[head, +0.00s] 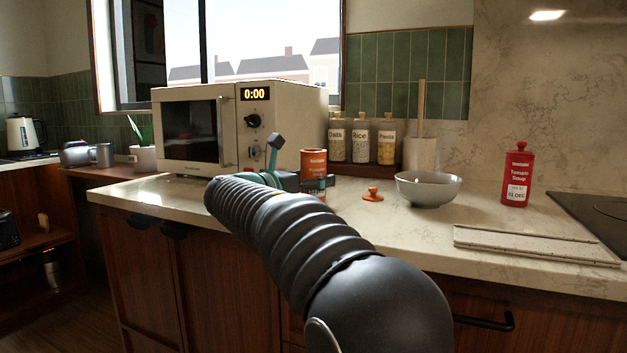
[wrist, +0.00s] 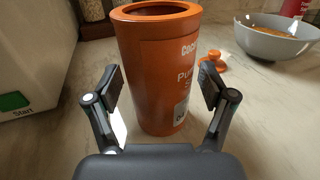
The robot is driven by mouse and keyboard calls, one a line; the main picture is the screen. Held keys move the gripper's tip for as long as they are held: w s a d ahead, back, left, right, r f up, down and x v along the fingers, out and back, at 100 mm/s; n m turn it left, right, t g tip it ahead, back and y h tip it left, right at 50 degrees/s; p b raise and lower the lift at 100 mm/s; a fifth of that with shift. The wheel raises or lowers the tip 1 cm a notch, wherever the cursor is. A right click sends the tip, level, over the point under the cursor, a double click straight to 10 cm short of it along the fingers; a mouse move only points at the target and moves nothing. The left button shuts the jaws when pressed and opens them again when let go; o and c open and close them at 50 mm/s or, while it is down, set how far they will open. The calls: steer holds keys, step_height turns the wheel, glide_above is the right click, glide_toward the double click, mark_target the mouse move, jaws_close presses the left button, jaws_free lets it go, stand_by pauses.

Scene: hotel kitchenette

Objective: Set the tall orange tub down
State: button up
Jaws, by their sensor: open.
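The tall orange tub (wrist: 158,75) stands upright on the pale counter in the wrist view, its top open and lidless. In the head view the tub (head: 314,160) is in front of the microwave's right side, its lower part partly hidden by my gripper. My gripper (wrist: 165,88) is open, with one finger on each side of the tub. A gap shows between the right finger and the tub; the left finger is close to its side. A small orange lid with a knob (head: 372,194) lies on the counter to the right of the tub.
A cream microwave (head: 283,120) stands behind and left. A grey bowl (head: 428,189) with orange contents, a red tomato soup bottle (head: 517,178) and a stone board (head: 535,246) are to the right. Labelled jars (head: 360,140) line the wall. Counter in front of the bowl is clear.

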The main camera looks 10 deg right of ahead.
steer(key=v, duration=1.2)
